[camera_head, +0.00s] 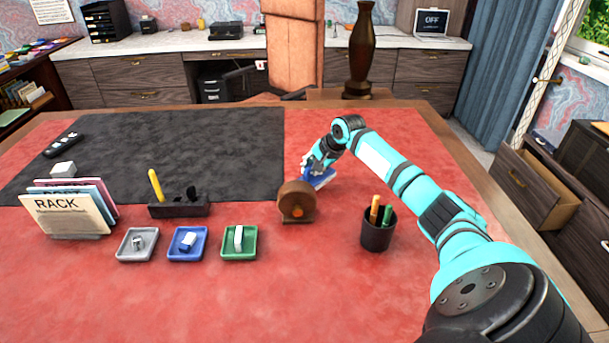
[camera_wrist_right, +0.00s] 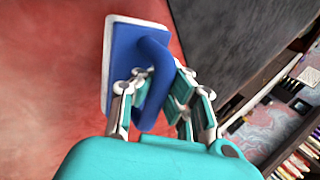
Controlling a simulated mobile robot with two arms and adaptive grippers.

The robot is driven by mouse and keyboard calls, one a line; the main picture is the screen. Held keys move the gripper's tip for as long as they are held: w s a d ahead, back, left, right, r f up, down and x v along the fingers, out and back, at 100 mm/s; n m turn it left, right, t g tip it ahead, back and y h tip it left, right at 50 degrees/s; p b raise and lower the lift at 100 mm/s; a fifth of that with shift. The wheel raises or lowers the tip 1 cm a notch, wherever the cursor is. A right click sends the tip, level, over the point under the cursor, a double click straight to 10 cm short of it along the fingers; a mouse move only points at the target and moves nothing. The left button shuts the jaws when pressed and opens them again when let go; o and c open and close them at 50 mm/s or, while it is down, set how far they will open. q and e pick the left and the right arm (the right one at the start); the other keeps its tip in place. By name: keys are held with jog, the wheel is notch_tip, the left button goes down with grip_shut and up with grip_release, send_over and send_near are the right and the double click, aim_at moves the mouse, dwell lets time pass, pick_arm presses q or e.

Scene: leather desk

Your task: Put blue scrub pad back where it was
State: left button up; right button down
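My right gripper (camera_head: 314,162) is beyond the brown round holder on the desk and is shut on the blue scrub pad (camera_head: 321,179). In the right wrist view the pad (camera_wrist_right: 123,62) has a blue body, a white edge and a blue loop handle. The fingers of the gripper (camera_wrist_right: 158,84) are around that handle. The pad is over the red desk surface; I cannot tell whether it touches it. My left gripper is not in view.
The brown round holder (camera_head: 297,203) and a dark pen cup (camera_head: 378,233) stand nearby. Grey (camera_head: 122,256), blue (camera_head: 174,256) and green (camera_head: 226,256) trays hold small items. A black stand (camera_head: 178,211) and a file rack (camera_head: 75,236) are left. The dark mat (camera_head: 200,140) is mostly clear.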

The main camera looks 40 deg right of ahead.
jog(key=shift+w+a, duration=0.25)
jog(key=shift+w, duration=0.25)
jog(key=shift+w+a, duration=0.25)
jog(key=shift+w, duration=0.2)
jog(key=shift+f, duration=1.85)
jog(key=shift+s+f, duration=0.1)
jog(key=c, duration=1.5)
grip_release()
